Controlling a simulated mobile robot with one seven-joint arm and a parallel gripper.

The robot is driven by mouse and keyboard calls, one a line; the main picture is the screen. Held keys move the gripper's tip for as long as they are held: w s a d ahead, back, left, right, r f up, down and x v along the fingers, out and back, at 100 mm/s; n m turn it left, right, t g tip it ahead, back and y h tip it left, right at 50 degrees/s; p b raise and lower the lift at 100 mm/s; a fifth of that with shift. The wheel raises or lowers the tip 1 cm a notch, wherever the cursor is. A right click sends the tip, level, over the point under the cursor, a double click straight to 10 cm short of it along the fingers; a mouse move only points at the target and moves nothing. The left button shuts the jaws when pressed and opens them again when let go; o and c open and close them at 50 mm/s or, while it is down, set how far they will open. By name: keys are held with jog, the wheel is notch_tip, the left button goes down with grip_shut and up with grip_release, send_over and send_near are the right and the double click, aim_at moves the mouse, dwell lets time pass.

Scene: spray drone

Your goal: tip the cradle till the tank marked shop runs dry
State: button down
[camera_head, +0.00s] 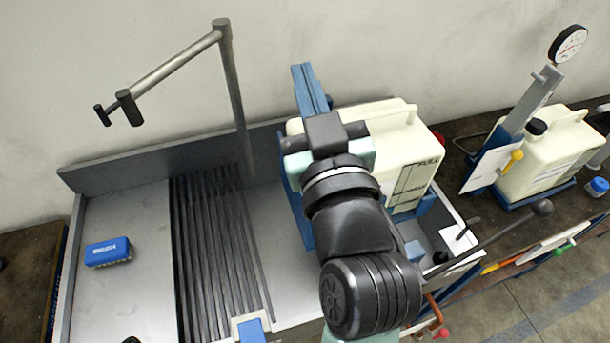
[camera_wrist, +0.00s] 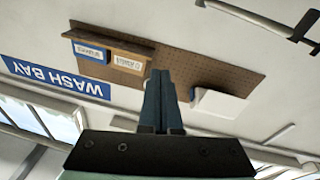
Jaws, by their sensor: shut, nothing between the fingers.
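A cream tank (camera_head: 405,145) sits in a blue cradle (camera_head: 425,204) on the bench, partly hidden behind my arm. Its side panel has dark print reading FULL. No "shop" mark is readable on it. A second cream tank (camera_head: 545,160) stands on a blue base at the right, its labels too small to read. A dark lever with a ball knob (camera_head: 543,208) reaches out to the right of the first cradle; I cannot tell what it joins. My gripper (camera_head: 302,70) is shut and empty, raised beside the first tank's left end. Its closed fingers also show in the wrist view (camera_wrist: 160,75).
A grey swing-arm pipe (camera_head: 170,70) stands over the slatted drain (camera_head: 215,240). A blue brush (camera_head: 108,251) lies on the left tray. A dial gauge (camera_head: 567,44) rises near the second tank. The wrist view shows a pegboard (camera_wrist: 215,70) and a WASH BAY sign (camera_wrist: 55,77).

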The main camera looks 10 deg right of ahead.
jog(key=s+d+f+g+y+p, duration=0.1)
jog(key=s+f+g, duration=0.15)
jog(key=f, duration=0.75)
jog(key=s+d+f+g+p, duration=0.15)
jog(key=s+f, duration=0.25)
jog(key=f, duration=0.7)
jog(key=shift+g, duration=0.4)
jog(key=p+x, duration=0.1)
jog(key=x, duration=0.2)
jog(key=p+x, duration=0.1)
jog(key=x, duration=0.2)
jog(key=p+x, duration=0.1)
jog(key=x, duration=0.2)
jog(key=shift+w+a+r, duration=0.2)
jog(key=shift+w, duration=0.15)
notch_tip(320, 180, down, 3)
jog(key=shift+s, duration=0.1)
jog(key=shift+f, duration=0.65)
jog(key=shift+f+b, duration=0.2)
jog(key=shift+b, duration=0.15)
jog(key=shift+s+a+f+b, duration=0.1)
jog(key=shift+a+f+b, duration=0.15)
jog(key=shift+b, duration=0.2)
jog(key=shift+s+f+b, duration=0.1)
jog(key=shift+f+b, duration=0.25)
